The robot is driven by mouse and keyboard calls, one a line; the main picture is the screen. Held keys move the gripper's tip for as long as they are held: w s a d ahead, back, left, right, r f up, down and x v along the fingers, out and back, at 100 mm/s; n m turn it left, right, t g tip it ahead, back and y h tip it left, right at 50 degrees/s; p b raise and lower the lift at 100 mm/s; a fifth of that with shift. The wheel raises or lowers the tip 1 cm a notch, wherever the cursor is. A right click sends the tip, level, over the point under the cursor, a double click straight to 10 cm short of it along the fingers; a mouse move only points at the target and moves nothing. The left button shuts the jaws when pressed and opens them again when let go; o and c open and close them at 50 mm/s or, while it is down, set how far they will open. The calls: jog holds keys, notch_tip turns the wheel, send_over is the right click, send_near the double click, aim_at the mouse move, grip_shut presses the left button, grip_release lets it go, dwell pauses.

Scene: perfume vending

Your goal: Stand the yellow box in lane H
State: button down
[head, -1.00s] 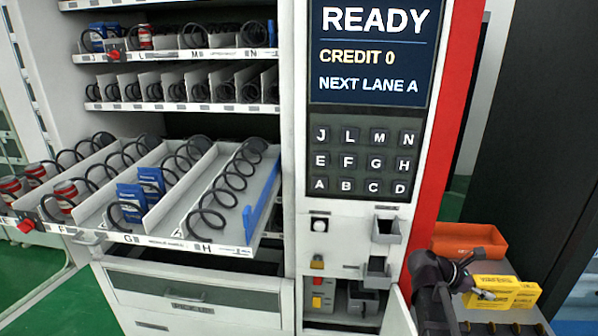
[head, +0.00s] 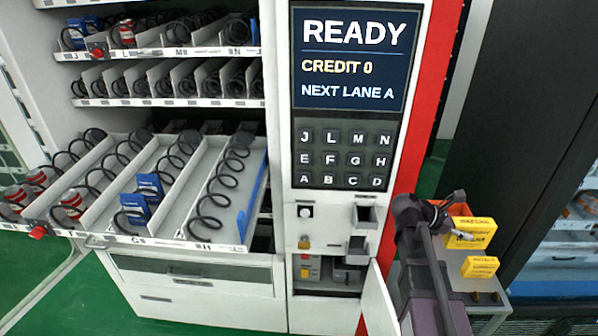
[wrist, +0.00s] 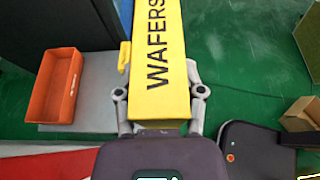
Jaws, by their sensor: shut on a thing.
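My gripper (wrist: 160,95) is shut on a yellow box (wrist: 158,50) lettered WAFERS, with a finger on each side in the wrist view. In the head view the held yellow box (head: 474,234) is at the right, above the side cart, and my arm hides part of the gripper. Lane H (head: 222,195) is the rightmost lane of the pulled-out vending tray at the left. It shows a black coil and no product. Its front carries the letter H.
A second yellow box (head: 480,267) stands on the grey cart (head: 490,310). An orange bin (wrist: 55,88) is beside it. Lane G holds blue packs (head: 142,195); red cans (head: 70,207) stand further left. The machine's keypad column (head: 345,150) and an open lower door (head: 378,300) lie between.

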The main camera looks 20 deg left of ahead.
notch_tip(320, 180, up, 17)
jog(key=w+p, duration=0.1)
jog(key=p, duration=1.5)
jog(key=shift+w+a, duration=0.15)
